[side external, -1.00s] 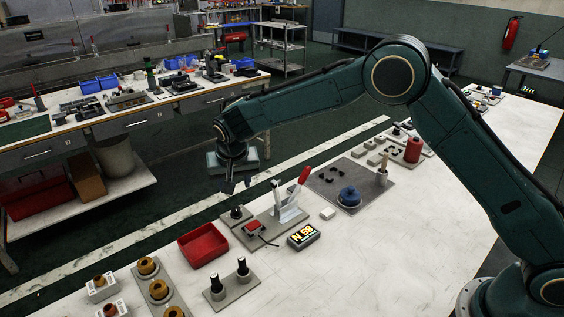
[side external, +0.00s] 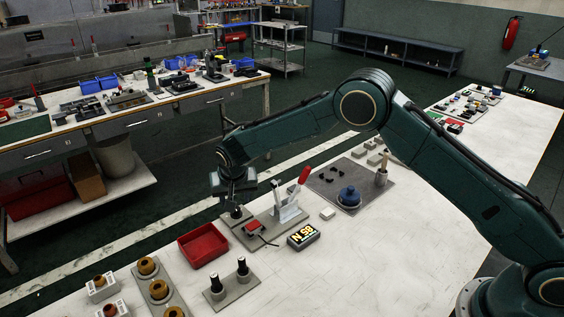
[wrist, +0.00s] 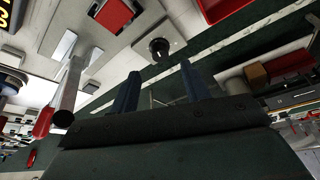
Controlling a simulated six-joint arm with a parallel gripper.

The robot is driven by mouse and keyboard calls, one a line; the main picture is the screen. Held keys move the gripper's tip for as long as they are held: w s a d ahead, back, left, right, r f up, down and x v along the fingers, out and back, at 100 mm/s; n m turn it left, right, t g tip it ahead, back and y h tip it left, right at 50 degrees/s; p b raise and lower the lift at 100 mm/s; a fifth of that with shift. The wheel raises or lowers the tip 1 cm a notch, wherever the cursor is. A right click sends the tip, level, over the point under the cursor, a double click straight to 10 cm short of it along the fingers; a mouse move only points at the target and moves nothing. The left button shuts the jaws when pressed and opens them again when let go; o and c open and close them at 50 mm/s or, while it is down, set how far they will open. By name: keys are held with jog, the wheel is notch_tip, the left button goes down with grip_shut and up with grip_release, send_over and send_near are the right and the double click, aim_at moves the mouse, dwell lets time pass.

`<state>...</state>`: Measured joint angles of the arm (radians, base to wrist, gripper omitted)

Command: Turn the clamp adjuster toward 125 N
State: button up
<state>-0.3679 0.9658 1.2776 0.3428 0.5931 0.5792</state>
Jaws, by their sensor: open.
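The black round clamp adjuster knob (wrist: 158,46) sits on a small grey plate and shows ahead of my fingertips in the wrist view. In the side view my gripper (side external: 237,206) points down just above the knob (side external: 236,213) and partly covers it; I cannot tell whether they touch. In the wrist view the two blue fingers of my gripper (wrist: 160,72) are apart with nothing between them. The toggle clamp (side external: 289,208) with its red handle stands on a base plate right of the knob. The force display (side external: 303,235) appears upside down and reads about 85 N.
A red tray (side external: 203,245) lies to the left front of the knob plate. Two black-topped pegs (side external: 242,265) stand on a plate in front. A blue round part (side external: 349,195) sits on a grey mat to the right. The table in front of the display is bare.

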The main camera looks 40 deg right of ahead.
aim_at(236, 209)
jog(key=shift+x, duration=3.05)
jog(key=shift+s, duration=0.1)
jog(key=c, duration=1)
